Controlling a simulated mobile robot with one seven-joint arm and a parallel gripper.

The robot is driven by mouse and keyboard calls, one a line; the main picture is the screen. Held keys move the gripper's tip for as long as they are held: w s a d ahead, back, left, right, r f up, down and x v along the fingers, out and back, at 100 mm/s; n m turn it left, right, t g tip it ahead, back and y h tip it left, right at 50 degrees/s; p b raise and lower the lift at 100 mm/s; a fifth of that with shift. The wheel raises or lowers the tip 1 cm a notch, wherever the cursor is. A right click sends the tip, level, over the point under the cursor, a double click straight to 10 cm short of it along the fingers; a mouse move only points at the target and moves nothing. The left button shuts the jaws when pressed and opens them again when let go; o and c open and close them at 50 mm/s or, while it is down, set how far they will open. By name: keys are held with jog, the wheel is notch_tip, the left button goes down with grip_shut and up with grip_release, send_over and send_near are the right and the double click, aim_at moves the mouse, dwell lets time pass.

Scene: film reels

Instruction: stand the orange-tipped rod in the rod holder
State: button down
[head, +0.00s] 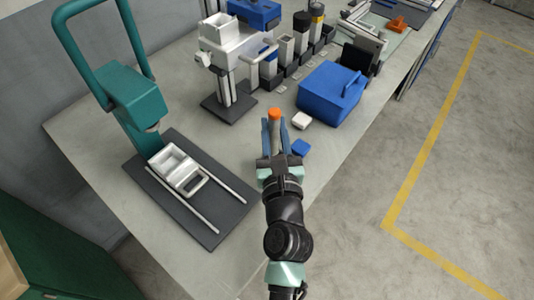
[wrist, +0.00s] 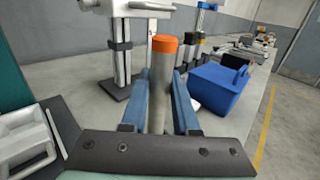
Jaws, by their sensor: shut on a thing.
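The orange-tipped rod (wrist: 157,95) is a grey cylinder with an orange cap. It stands about upright between the blue fingers of my gripper (wrist: 160,98), which is shut on it. In the head view the orange tip (head: 274,113) shows at the far end of my gripper (head: 274,128), over the table. The rod's lower end is hidden. A row of upright grey posts or tubes in dark bases (head: 285,50) stands beyond the gripper, apart from the rod. I cannot tell for sure which of these is the rod holder.
A blue box with a handle (head: 330,92) stands right of the rod. A grey-and-blue machine (head: 230,60) stands beyond, a teal press (head: 130,95) at left. The grey table (head: 225,150) has bare patches between.

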aim_at(277, 153)
jog(key=shift+w+d+b, duration=0.4)
notch_tip(277, 153, down, 6)
jog(key=b, duration=0.6)
jog(key=shift+r, duration=0.15)
jog(key=shift+p, duration=0.4)
dwell(0.8)
jog(key=shift+f+b, duration=0.6)
jog(key=shift+f, duration=0.05)
dwell(0.4)
jog(key=c, duration=0.9)
grip_release()
jog(key=shift+c, duration=0.2)
jog(key=shift+s, duration=0.1)
